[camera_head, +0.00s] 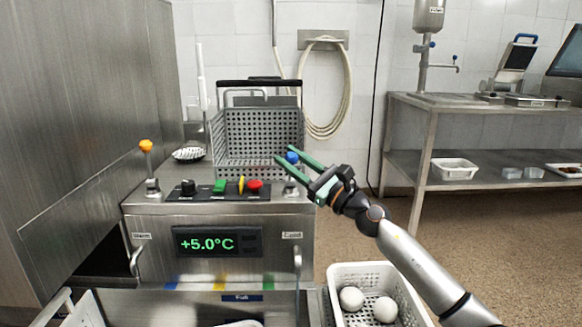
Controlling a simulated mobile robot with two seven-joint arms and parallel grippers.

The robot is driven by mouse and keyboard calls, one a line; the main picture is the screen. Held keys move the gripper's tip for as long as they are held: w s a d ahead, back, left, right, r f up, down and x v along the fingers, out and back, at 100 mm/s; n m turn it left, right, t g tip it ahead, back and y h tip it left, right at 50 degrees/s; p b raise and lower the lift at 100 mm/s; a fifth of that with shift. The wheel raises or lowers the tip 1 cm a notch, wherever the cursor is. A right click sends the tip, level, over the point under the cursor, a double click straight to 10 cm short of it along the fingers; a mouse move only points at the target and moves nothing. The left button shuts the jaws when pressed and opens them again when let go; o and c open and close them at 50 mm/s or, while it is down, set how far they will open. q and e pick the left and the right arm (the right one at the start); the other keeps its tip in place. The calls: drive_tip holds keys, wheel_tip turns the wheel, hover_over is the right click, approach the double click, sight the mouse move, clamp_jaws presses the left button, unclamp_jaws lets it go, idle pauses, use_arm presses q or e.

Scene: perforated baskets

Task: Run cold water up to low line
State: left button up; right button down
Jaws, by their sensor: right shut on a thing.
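The steel unit (190,212) stands in front of me, with a display (217,243) reading +5.0°C. The blue-knobbed lever (292,157) rises at its right end, above a label that seems to read "Cold". My right gripper (284,155) reaches in from the right, with its green fingers on either side of the blue knob and shut on it. The orange-knobbed lever (146,147) stands at the left end, above a label that seems to read "Warm". I cannot make out any water or a low line. My left gripper is not in view.
A perforated basket (258,131) stands behind the buttons. A white basket (345,314) with white balls is at the bottom right. A coiled hose (343,90) hangs on the wall. A steel table (480,109) stands at the right, with open floor before it.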

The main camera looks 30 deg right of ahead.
drive_tip(key=shift+s+a+f+b, duration=0.3)
drive_tip(key=shift+s+a+f, duration=0.1)
drive_tip(key=shift+f, duration=0.15)
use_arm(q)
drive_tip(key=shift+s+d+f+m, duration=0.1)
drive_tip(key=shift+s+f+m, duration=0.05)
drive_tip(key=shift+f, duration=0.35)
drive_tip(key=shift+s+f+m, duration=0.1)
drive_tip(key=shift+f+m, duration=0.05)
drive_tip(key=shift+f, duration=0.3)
use_arm(e)
drive_tip(key=shift+s+a+f, duration=0.2)
drive_tip(key=shift+s+f, duration=0.25)
drive_tip(key=shift+f, duration=0.05)
drive_tip(key=shift+a+f, duration=0.1)
drive_tip(key=shift+f, duration=0.05)
drive_tip(key=c, duration=0.8)
unclamp_jaws()
drive_tip(key=shift+o, duration=1.3)
drive_tip(key=shift+r, duration=0.2)
